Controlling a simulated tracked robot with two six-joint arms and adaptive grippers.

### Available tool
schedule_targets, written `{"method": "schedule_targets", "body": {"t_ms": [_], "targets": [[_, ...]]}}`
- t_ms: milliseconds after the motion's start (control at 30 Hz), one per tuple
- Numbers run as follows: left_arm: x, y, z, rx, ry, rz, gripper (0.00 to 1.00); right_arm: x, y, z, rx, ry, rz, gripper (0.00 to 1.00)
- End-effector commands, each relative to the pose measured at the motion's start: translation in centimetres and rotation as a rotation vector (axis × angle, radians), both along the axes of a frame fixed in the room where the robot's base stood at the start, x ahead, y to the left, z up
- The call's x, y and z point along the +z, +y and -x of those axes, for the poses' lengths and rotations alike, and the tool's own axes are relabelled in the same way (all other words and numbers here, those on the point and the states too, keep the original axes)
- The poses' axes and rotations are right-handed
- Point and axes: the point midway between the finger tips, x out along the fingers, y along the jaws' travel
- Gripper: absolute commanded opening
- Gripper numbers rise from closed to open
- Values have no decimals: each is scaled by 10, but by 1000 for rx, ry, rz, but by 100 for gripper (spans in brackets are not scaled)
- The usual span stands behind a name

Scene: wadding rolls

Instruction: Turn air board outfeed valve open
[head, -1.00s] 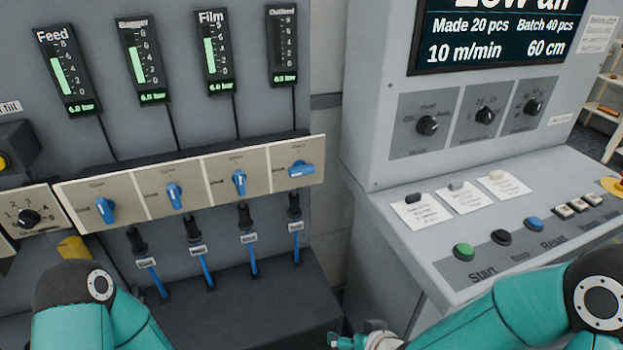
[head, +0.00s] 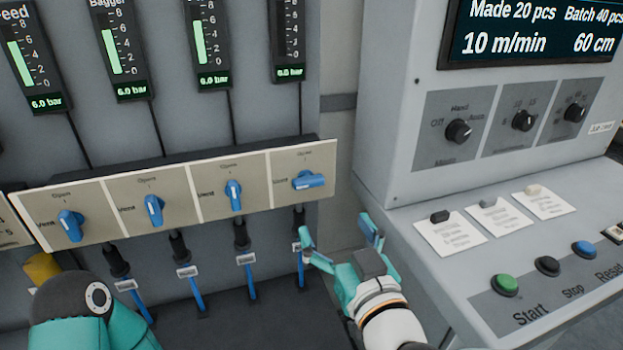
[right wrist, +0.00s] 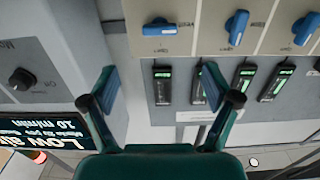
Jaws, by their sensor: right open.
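The outfeed valve is the rightmost blue handle (head: 308,180) on the beige air board (head: 262,195). Its handle lies nearly level, pointing sideways, while the other three handles stand roughly upright. In the right wrist view, which looks upside down, the same handle (right wrist: 160,27) is at the top, beyond the fingers. My right gripper (head: 340,236) is open and empty, below and right of the handle and apart from it. The gripper's two fingers (right wrist: 160,82) also show in the right wrist view. My left arm shows at lower left in the head view; its gripper is out of frame.
The outfeed gauge (head: 288,40) shows no green bar, unlike the others. Blue hoses (head: 250,275) hang under the board. The control cabinet (head: 400,150) with its sloping button desk (head: 465,285) stands close on the right, past a narrow gap.

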Motion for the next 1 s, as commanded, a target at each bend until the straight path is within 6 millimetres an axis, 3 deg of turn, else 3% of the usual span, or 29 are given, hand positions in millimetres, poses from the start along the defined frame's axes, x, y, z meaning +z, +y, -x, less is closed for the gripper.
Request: {"method": "schedule_targets", "body": {"t_ms": [300, 500, 700, 1000], "targets": [[4, 0, 0, 0, 2, 0, 40, -3, 21, -68, -3, 3, 2, 88], [9, 0, 0, 1, 1, 0, 40, -2, 31, -99, -2, 3, 2, 88], [10, 0, 0, 0, 2, 0, 40, -3, 36, -114, -1, 3, 2, 88], [10, 0, 0, 1, 1, 0, 40, -3, 36, -117, -3, 3, 2, 88]]}}
